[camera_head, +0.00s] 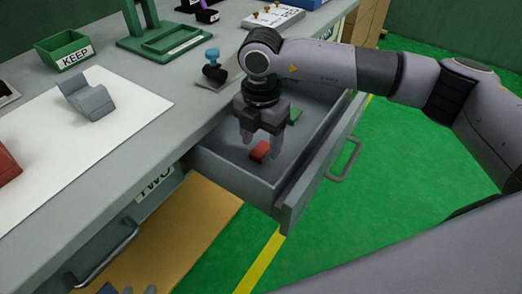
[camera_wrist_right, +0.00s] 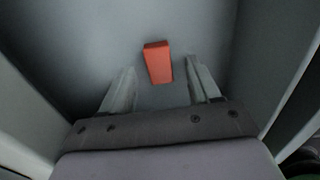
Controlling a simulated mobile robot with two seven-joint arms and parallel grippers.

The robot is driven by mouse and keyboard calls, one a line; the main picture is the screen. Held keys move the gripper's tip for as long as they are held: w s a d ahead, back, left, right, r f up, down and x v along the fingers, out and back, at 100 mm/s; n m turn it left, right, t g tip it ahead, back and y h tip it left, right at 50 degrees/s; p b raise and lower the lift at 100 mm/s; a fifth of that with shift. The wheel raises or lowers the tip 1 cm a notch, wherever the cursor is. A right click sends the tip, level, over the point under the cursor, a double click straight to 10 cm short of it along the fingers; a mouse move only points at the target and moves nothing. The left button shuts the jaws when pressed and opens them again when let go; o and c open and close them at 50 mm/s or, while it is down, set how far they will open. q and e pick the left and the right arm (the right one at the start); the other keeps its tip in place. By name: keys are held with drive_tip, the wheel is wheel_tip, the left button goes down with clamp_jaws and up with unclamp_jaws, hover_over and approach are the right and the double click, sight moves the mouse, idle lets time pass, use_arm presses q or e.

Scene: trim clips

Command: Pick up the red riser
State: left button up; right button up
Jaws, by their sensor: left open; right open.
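The red riser (camera_head: 259,151) is a small red block lying on the floor of the open grey drawer (camera_head: 232,171). In the right wrist view the riser (camera_wrist_right: 158,62) lies just beyond and between the fingertips, with clear space on both sides. My right gripper (camera_head: 262,144) is open and empty, reaching down into the drawer close above the riser. Its fingers also show in the right wrist view (camera_wrist_right: 162,80). My left gripper (camera_head: 128,289) shows only as fingertips at the bottom edge of the head view, open and low in front of the bench.
A green piece (camera_head: 294,115) lies further back in the drawer. The drawer walls stand close around the right gripper. On the bench (camera_head: 150,75) are a grey clip (camera_head: 86,98) on a white sheet, a green KEEP bin (camera_head: 65,50), a green stand (camera_head: 160,35) and a blue-topped knob (camera_head: 212,62).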

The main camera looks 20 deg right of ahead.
drive_tip(key=shift+f, duration=0.85)
drive_tip(key=c, duration=1.1)
drive_tip(key=shift+r, duration=0.1)
